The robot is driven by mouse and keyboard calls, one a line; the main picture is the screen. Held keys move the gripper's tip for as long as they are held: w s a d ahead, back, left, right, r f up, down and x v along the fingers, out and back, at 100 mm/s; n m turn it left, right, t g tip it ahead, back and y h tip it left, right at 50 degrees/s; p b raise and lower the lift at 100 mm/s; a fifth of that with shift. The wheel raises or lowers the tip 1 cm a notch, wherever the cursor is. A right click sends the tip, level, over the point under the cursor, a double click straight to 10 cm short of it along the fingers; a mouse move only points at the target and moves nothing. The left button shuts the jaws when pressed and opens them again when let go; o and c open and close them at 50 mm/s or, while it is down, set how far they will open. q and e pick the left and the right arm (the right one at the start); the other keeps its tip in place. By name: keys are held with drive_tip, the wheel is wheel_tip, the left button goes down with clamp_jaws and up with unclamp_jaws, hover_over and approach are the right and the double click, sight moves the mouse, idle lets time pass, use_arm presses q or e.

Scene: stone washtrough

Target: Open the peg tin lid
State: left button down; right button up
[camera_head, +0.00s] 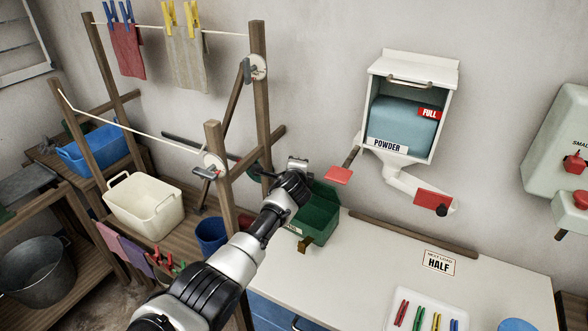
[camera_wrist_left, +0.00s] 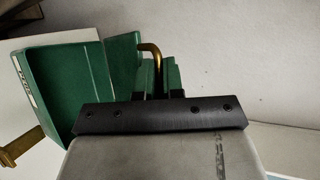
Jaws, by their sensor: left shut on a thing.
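The green peg tin (camera_head: 318,228) stands on the pale counter near the wall, partly hidden by my left arm. Its dark inside shows, and a green panel that looks like the raised lid (camera_head: 324,193) stands at its back. In the left wrist view the tin (camera_wrist_left: 62,75) shows at the left, with a white label on its side and a brass latch (camera_wrist_left: 22,147) low down. My left gripper (camera_head: 297,166) is shut on the bent brass handle (camera_wrist_left: 152,55) of the lid. The fingertips are mostly hidden behind the black gripper edge (camera_wrist_left: 165,97). My right gripper is not in view.
The powder dispenser (camera_head: 405,110) hangs on the wall to the right, with red paddles below. A wooden post (camera_head: 220,180) with a pulley and line stands close left of my arm.

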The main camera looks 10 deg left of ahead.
use_arm(q)
drive_tip(key=shift+s+d+r, duration=0.1)
drive_tip(key=shift+d+r, duration=0.05)
drive_tip(key=shift+r, duration=0.05)
drive_tip(key=shift+f, duration=0.1)
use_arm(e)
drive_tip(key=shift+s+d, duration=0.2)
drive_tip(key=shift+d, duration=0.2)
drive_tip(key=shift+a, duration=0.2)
use_arm(q)
drive_tip(key=c, duration=1.3)
unclamp_jaws()
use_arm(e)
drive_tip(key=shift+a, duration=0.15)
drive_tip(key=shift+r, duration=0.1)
